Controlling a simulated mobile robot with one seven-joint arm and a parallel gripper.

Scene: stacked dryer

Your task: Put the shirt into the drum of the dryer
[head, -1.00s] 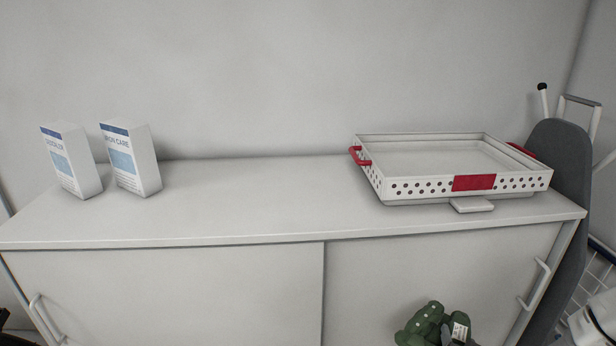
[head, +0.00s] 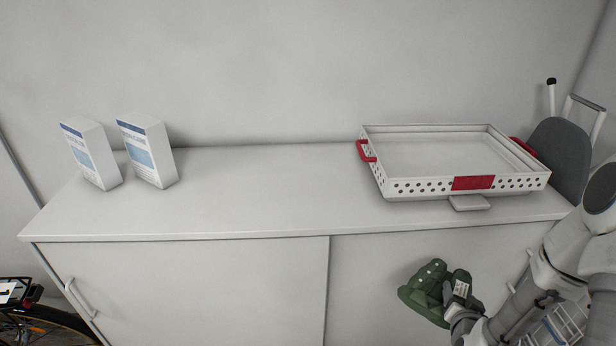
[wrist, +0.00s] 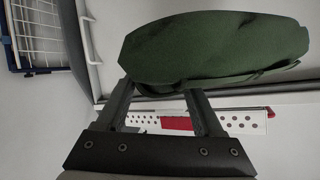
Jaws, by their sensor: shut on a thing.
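A dark green folded cloth, which looks like the shirt (head: 422,290), is held in front of the right door of a white cabinet in the head view. My gripper (head: 447,298) is shut on it, and the cloth sticks out to the left of the fingers. In the wrist view the shirt (wrist: 215,48) lies across both fingertips of my gripper (wrist: 158,92) as a rounded bundle. The dryer and its drum are in neither view.
A white perforated tray (head: 415,187) with red handles stands on the right of the cabinet top (head: 270,200). Two white boxes (head: 148,150) stand at the left. The middle of the top is clear. An ironing board (head: 562,150) leans at the right; a bicycle wheel shows lower left.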

